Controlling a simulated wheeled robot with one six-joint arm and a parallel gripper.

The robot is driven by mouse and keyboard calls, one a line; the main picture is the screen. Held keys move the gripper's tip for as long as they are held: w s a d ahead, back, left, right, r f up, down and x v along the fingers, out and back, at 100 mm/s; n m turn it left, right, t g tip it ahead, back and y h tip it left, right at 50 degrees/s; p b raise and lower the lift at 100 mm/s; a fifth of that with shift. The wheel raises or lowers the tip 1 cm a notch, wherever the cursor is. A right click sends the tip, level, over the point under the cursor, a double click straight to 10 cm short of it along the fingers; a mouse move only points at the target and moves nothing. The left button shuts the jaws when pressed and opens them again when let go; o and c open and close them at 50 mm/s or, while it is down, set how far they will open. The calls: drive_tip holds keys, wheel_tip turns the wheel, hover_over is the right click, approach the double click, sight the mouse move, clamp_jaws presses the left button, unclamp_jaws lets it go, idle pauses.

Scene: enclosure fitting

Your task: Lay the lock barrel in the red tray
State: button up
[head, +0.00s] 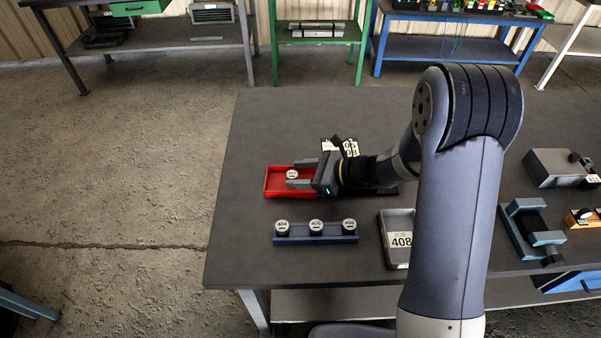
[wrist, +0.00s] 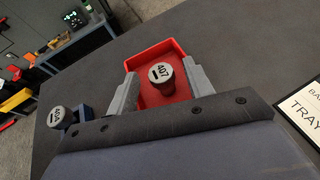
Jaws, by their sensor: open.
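The red tray (head: 277,188) lies on the dark table, left of my arm. A lock barrel marked 407 (wrist: 161,79) stands upright in the red tray (wrist: 174,49) in the wrist view. It also shows in the head view, between my fingers. My gripper (head: 302,173) is open over the tray. In the wrist view its two fingers (wrist: 160,85) stand on either side of the barrel with gaps, and do not appear to touch it.
A blue rack (head: 316,239) in front of the tray holds three barrels; the left one is marked 404 (head: 282,226). A grey tray labelled JOB 408 (head: 399,250) stands right of the rack. Numbered cards (head: 349,147) stand behind my gripper. Fixtures (head: 532,231) occupy the table's right side.

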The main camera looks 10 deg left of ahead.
drive_tip(key=b+v, duration=0.1)
drive_tip(key=v, duration=1.1)
drive_tip(key=shift+b, duration=0.35)
drive_tip(key=shift+r, duration=0.1)
